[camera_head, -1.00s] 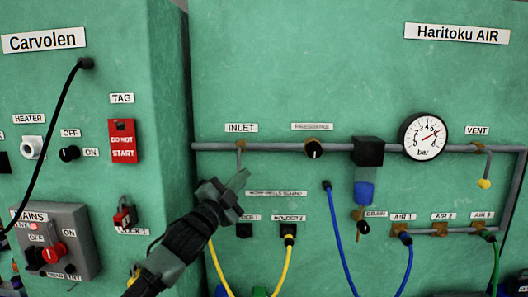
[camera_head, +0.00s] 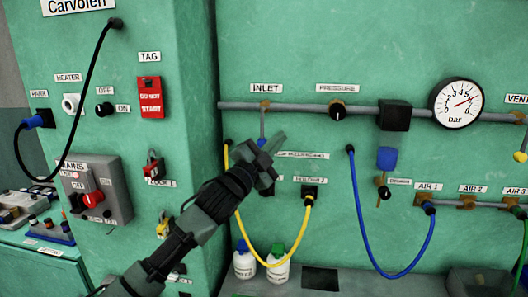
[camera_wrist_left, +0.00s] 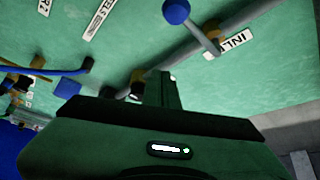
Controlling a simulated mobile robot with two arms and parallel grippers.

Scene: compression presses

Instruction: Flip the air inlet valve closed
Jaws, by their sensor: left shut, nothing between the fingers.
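The inlet valve (camera_head: 265,104) sits on the grey pipe under the INLET label (camera_head: 266,88). In the left wrist view the lever (camera_wrist_left: 202,32) ends in a blue ball knob (camera_wrist_left: 176,11), fully visible. My left gripper is shut and empty, just below the valve in the head view. In the wrist view its fingers (camera_wrist_left: 160,88) appear apart from the lever and knob. My right gripper is not in view.
A pressure knob (camera_head: 337,110), black block (camera_head: 395,115) and bar gauge (camera_head: 456,103) sit along the pipe to the right. A yellow hose (camera_head: 247,226) loops below my gripper. A blue hose (camera_head: 357,205) hangs further right. The green cabinet (camera_head: 190,210) juts out at left.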

